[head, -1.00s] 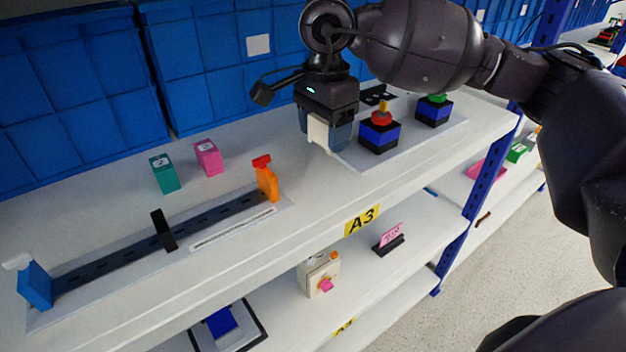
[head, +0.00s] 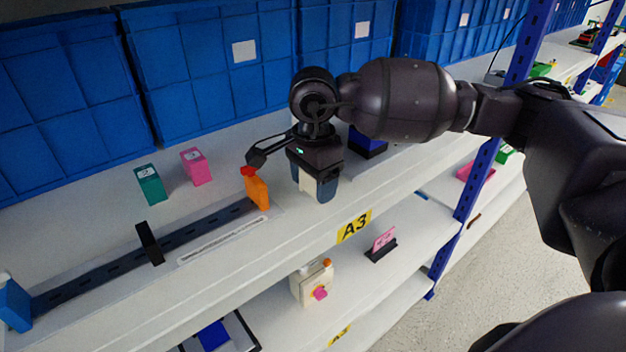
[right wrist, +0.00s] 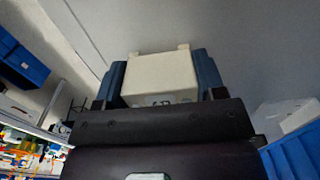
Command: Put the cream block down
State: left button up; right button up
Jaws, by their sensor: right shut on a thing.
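The cream block (right wrist: 160,78) is between the two blue-grey fingers of my right gripper (right wrist: 160,85) in the right wrist view, with a dark mark on its near face. In the head view my right gripper (head: 316,186) points down over the upper shelf (head: 230,245), shut on the cream block (head: 306,181), which shows between the fingers. I cannot tell whether the block touches the shelf. My left gripper is not in view.
A dark slotted track (head: 190,234) with a black slider (head: 150,243) runs left. Teal (head: 150,184) and pink (head: 195,167) blocks stand behind. A blue-and-black switch (head: 367,143) is behind right. Blue bins (head: 200,70) line the back.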

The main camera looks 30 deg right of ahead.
jog(key=shift+f, duration=0.1)
jog(key=o, duration=0.9)
notch_tip(320, 180, up, 12)
jog(key=shift+r+p, duration=0.2)
jog(key=shift+p, duration=0.2)
jog(key=shift+f, duration=0.1)
dwell(0.4)
